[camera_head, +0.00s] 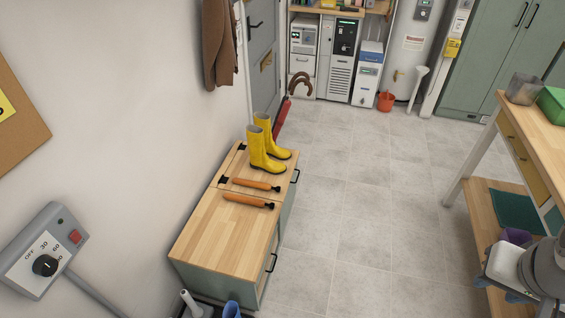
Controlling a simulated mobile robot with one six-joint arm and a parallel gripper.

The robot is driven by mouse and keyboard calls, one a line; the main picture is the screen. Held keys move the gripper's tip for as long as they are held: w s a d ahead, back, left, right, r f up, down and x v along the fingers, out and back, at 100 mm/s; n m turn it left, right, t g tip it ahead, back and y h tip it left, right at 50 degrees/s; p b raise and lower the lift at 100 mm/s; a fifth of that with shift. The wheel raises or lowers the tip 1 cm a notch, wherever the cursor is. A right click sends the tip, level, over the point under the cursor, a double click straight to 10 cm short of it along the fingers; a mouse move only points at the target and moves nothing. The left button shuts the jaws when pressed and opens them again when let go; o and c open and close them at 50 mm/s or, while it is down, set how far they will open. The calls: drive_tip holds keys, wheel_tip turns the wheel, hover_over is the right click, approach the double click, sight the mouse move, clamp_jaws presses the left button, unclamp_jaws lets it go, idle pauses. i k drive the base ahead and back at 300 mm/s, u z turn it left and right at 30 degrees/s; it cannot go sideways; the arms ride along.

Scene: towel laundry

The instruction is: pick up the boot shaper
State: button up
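Two orange rods with dark ends lie on the light wooden top of a low bench cabinet (212,245) and look like boot shapers. The farther rod (256,184) lies just in front of a pair of yellow boots (264,150), which stand upright. The nearer rod (248,201) lies roughly parallel to it, a small gap apart. I cannot tell which one is meant. A grey and white jointed part at the lower right edge seems to be my arm; my gripper's fingers do not show.
Open tiled floor (350,210) lies right of the bench. A wooden worktable (545,140) with bins stands at the right. A wall timer box (45,250) is at the lower left. A red bucket (385,101) and cabinets (512,60) stand at the back.

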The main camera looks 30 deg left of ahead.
sight(246, 200)
drive_tip(key=z, duration=0.05)
drive_tip(key=i, duration=2.5)
drive_tip(key=z, duration=5.55)
drive_tip(key=i, duration=0.1)
drive_tip(key=z, duration=2.9)
drive_tip(key=i, duration=1)
drive_tip(key=u, duration=0.05)
